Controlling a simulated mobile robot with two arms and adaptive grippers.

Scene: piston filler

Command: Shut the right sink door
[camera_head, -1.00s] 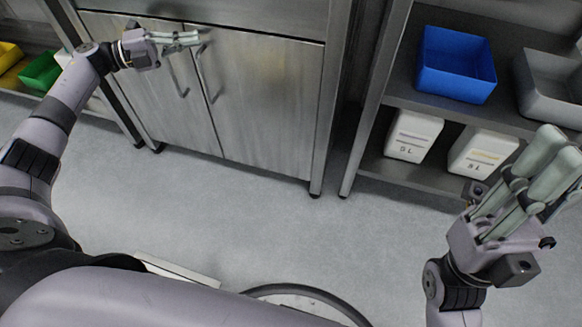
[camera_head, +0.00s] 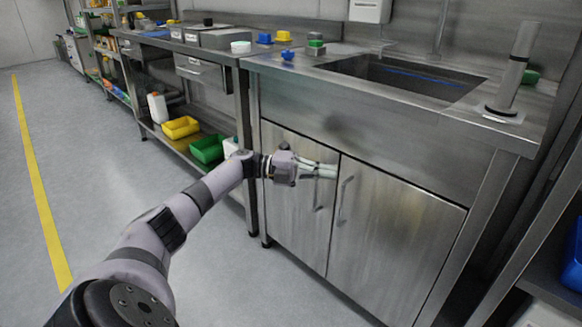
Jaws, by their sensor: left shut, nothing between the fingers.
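The sink cabinet has two grey metal doors below the basin. The right sink door (camera_head: 400,240) looks flush with the cabinet front, with its bar handle (camera_head: 345,200) near its left edge. The left sink door (camera_head: 290,220) also looks flush, with its handle (camera_head: 319,195) near the seam, partly hidden by my gripper. My left gripper (camera_head: 331,171) is shut and empty, pointing right in front of the left door's upper part. Its fingertips are close to the seam and the right door's handle; I cannot tell whether they touch. My right gripper is out of view.
The sink basin (camera_head: 400,75) and a grey tap-like column (camera_head: 512,70) are above. A bench with a green bin (camera_head: 207,149) and a yellow bin (camera_head: 181,127) stands left. A shelf with a blue bin (camera_head: 573,262) is right. The floor at left is clear.

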